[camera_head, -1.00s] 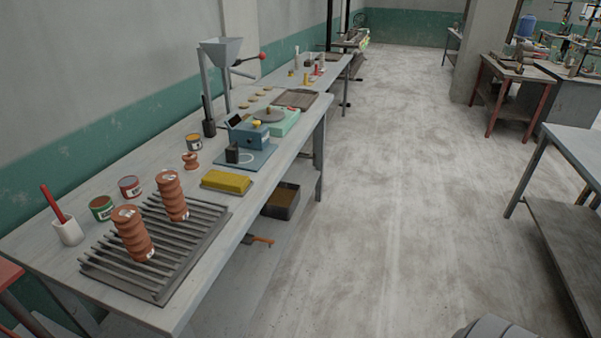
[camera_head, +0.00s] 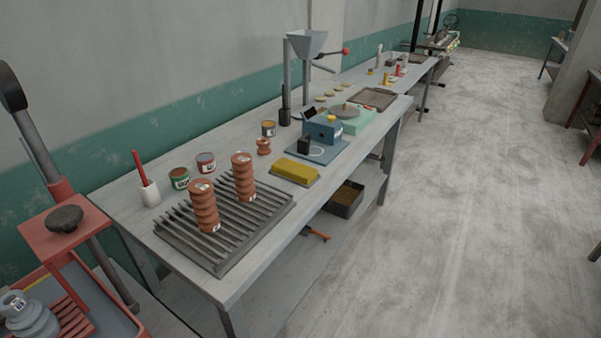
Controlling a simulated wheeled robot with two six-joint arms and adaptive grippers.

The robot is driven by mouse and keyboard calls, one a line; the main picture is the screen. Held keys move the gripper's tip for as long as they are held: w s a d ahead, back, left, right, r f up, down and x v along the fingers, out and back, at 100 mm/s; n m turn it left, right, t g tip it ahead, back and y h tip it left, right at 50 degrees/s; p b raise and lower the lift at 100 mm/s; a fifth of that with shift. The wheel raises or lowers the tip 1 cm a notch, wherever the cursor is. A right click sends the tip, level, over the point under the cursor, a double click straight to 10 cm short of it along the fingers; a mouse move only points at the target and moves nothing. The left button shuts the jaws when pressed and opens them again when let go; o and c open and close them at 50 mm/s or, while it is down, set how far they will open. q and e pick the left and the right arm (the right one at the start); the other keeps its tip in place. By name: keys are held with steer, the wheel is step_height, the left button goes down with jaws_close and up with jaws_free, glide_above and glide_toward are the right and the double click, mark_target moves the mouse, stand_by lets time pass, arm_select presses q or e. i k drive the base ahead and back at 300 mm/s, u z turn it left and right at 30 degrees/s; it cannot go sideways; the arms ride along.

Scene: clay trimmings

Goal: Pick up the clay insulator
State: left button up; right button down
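Two ribbed, reddish-brown clay insulators stand upright on a dark slatted rack (camera_head: 262,222) on the near end of the grey workbench. The nearer insulator (camera_head: 204,207) is toward the front left of the rack. The other insulator (camera_head: 243,177) stands behind it to the right. Each has a small pale label near its foot. A smaller spool-shaped clay piece (camera_head: 264,146) stands farther back on the bench. Neither of my grippers shows in the head view.
The long bench (camera_head: 232,284) also holds a white cup (camera_head: 149,194) with a red tool, small cans (camera_head: 180,179), a yellow block (camera_head: 295,170) and a blue device (camera_head: 322,129). A red stand (camera_head: 66,229) is at left. The floor (camera_head: 430,220) at right is clear.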

mark_target(26, 318)
steer(key=z, duration=1.2)
steer(key=i, duration=1.2)
steer(key=u, duration=3.3)
steer(key=i, duration=0.5)
